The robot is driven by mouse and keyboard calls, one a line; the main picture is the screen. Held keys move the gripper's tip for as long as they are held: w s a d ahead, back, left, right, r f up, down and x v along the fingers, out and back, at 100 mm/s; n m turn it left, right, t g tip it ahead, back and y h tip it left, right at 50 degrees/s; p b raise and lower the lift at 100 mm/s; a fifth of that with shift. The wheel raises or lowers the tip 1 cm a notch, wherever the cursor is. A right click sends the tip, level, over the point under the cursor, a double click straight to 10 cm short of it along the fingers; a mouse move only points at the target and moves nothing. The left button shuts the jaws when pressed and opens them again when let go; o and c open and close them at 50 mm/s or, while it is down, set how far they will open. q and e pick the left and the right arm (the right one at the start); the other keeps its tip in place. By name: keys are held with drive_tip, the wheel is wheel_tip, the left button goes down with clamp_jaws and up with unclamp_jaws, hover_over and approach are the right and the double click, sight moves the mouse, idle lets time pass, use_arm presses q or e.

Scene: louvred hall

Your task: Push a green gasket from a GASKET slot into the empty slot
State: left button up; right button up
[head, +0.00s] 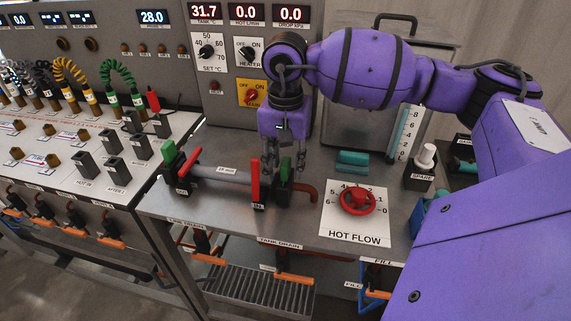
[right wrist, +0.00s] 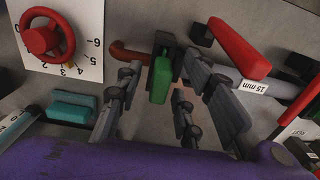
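A green gasket-like piece (head: 285,168) stands upright in a dark holder on the right end of a grey pipe. It also shows in the right wrist view (right wrist: 162,80), between the fingers of my right gripper (right wrist: 160,105). The fingers are spread on both sides of it, with gaps, and appear not to touch it. In the head view my right gripper (head: 284,165) points down at this end of the pipe. A second green piece (head: 168,153) stands at the pipe's left end. I cannot make out an empty slot. My left gripper is out of view.
Red levers stand beside the holders, one (head: 255,180) close left of my right gripper. A red wheel (head: 358,200) on the HOT FLOW plate and teal blocks (head: 352,160) lie to the right. A white-topped SPARE holder (head: 424,160) is farther right.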

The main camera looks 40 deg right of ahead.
drive_tip(key=shift+r, duration=0.1)
